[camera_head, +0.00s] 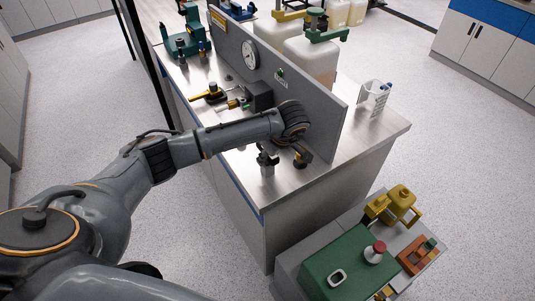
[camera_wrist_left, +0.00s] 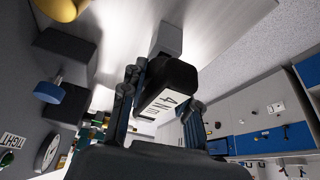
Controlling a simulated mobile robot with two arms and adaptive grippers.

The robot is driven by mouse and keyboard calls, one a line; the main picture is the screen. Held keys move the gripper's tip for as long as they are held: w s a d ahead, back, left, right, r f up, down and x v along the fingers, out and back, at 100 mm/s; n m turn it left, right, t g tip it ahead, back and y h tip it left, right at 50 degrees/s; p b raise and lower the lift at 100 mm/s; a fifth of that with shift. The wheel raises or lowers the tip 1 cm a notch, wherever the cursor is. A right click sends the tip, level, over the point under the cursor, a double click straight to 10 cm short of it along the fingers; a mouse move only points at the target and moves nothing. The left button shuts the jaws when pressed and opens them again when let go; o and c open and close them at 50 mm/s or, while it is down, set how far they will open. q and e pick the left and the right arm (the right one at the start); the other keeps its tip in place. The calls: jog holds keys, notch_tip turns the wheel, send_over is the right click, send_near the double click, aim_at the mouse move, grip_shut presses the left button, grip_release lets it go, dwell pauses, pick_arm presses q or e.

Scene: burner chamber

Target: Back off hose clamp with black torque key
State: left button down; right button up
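The black torque key (camera_wrist_left: 172,82), a black block with a white "4 N·M" label and a grey shank, sits between my left gripper's fingers (camera_wrist_left: 160,92) in the left wrist view. The fingers appear to touch it on both sides. In the head view a black-topped piece with a grey metal lower part (camera_head: 267,163) shows low over the bench, just below my left wrist; the forearm hides much of the gripper. Whether the key is clear of the bench I cannot tell. I cannot clearly identify the hose clamp. My right gripper is out of view.
A black and orange tool (camera_head: 302,157) stands close by at the panel (camera_head: 325,120). A grey box (camera_head: 258,95), yellow-black fitting (camera_head: 210,94) and dial gauge (camera_head: 250,54) are further back. A lower cart with a green box (camera_head: 335,260) stands beside the bench.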

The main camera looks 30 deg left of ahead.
pick_arm(q)
jog(key=shift+r, duration=0.15)
jog(key=shift+w+r, duration=0.1)
jog(key=shift+r, duration=0.15)
jog(key=v, duration=0.1)
jog(key=p+v, duration=0.2)
jog(key=shift+w+a+r, duration=0.15)
jog(key=shift+a+r, duration=0.05)
jog(key=shift+r, duration=0.2)
jog(key=s+d+r+p, duration=0.1)
jog(key=d+r, duration=0.3)
jog(key=d, duration=0.2)
jog(key=s+d+r+p, duration=0.1)
jog(key=d+r+p, duration=0.1)
jog(key=d+r, duration=0.2)
jog(key=d, duration=0.3)
jog(key=shift+r, duration=0.35)
jog(key=shift+s+d, duration=0.1)
jog(key=c, duration=1.7)
grip_release()
grip_shut()
